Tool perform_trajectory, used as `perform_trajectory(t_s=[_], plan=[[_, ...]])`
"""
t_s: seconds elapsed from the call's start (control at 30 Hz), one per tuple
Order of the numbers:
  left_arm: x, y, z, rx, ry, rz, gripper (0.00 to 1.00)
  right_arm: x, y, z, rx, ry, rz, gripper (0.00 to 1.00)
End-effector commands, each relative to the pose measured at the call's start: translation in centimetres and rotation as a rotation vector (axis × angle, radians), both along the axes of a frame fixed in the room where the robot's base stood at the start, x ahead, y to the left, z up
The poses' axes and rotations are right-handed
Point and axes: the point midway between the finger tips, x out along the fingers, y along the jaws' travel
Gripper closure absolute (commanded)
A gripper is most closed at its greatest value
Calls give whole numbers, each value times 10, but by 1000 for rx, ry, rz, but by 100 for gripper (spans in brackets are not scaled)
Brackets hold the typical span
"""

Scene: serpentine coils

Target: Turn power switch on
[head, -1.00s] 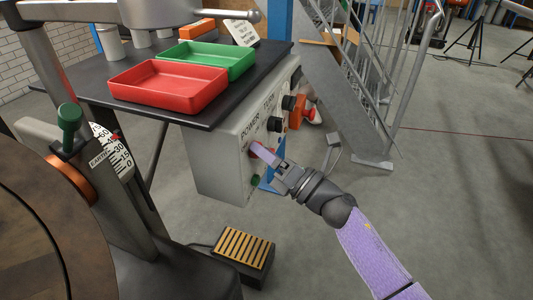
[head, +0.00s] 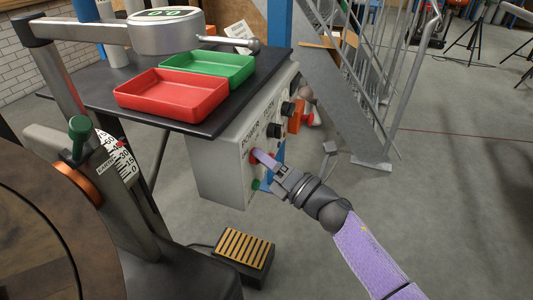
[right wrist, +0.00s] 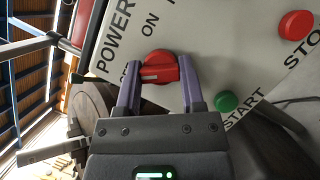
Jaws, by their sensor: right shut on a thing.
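The power switch is a red knob (right wrist: 160,68) on a light grey control box (head: 220,172). A label left of the knob is partly hidden by a finger. My right gripper (right wrist: 159,80) has its two purple fingers on either side of the knob and is shut on it. In the head view my right gripper (head: 262,158) reaches the box front from the lower right, and its fingers hide most of the knob. My left gripper is not in view.
A green START button (right wrist: 226,102) and a red STOP button (right wrist: 295,24) sit close to the knob. Red (head: 172,108) and green (head: 240,66) trays lie on the dark table above the box. A foot pedal (head: 243,254) is on the floor below. Metal stairs stand behind.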

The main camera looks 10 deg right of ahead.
Motion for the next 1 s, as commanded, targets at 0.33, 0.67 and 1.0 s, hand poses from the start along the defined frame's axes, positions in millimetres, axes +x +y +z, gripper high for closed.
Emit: perform_trajectory(t_s=[0.33, 0.67, 1.0], plan=[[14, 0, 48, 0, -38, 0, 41, -1, 0, 9, 177, 265, -1, 100], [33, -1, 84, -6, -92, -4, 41, -1, 0, 8, 351, 526, -2, 100], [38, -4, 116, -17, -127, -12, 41, 0, -1, 8, 530, 791, -3, 100]])
